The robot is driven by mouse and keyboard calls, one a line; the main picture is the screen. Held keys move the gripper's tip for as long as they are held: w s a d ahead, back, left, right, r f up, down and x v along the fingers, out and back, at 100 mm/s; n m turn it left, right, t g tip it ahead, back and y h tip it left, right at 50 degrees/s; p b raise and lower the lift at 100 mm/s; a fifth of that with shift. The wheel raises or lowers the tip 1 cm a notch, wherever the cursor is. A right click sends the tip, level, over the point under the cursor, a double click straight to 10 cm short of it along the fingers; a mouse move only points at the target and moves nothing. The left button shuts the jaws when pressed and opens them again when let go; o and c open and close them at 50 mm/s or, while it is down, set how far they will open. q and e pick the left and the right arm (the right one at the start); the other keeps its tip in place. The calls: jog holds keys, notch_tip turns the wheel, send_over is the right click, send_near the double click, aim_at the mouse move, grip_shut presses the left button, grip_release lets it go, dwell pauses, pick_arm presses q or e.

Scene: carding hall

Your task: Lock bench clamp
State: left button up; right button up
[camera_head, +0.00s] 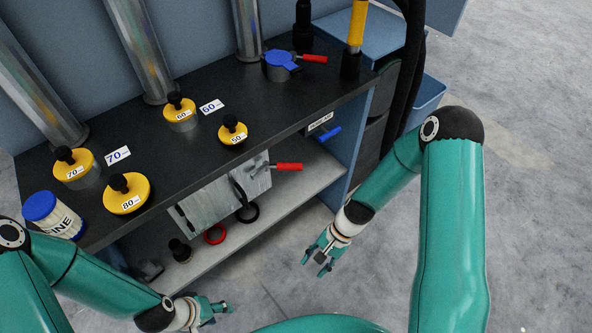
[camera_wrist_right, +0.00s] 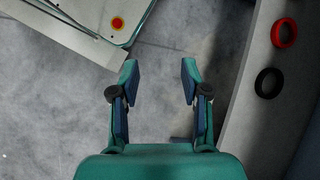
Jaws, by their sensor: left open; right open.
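The black-topped bench (camera_head: 225,103) runs across the head view. A grey fixture with a blue top (camera_head: 281,60) stands near its far right end, with a red handle (camera_head: 314,58) pointing right. A second red handle (camera_head: 289,167) sticks out at a grey metal plate (camera_head: 205,203) below the bench's front edge. I cannot tell for sure which is the clamp. My right gripper (camera_head: 319,257) is open and empty, over the floor in front of the bench; its open fingers also show in the right wrist view (camera_wrist_right: 160,82). My left gripper (camera_head: 215,310) is open and empty at the bottom.
Several yellow-topped weights (camera_head: 127,193) and a blue-lidded jar (camera_head: 51,214) stand on the bench. A blue handle (camera_head: 323,137) projects at its right end. The lower shelf (camera_head: 270,215) holds a red ring (camera_head: 215,234) and a black ring (camera_head: 247,213). Floor at right is clear.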

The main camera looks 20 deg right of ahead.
jog(key=w+d+r+m+t+y+b, duration=0.1)
jog(key=w+d+m+y+b, duration=0.25)
jog(key=w+m, duration=0.3)
jog(key=m+t+y+b, duration=0.3)
jog(key=m+t+y, duration=0.3)
jog(key=t+y, duration=0.15)
send_near(292, 166)
pick_arm(q)
notch_tip(292, 166, down, 7)
jog(key=shift+p, duration=0.45)
pick_arm(e)
jog(key=shift+g, duration=0.25)
jog(key=x, duration=0.6)
jog(key=w+x, duration=0.1)
jog(key=x, duration=0.3)
jog(key=shift+d+f, duration=0.1)
jog(key=shift+f, duration=0.3)
pick_arm(q)
jog(key=shift+r, duration=0.1)
pick_arm(e)
jog(key=shift+d, duration=0.1)
grip_shut()
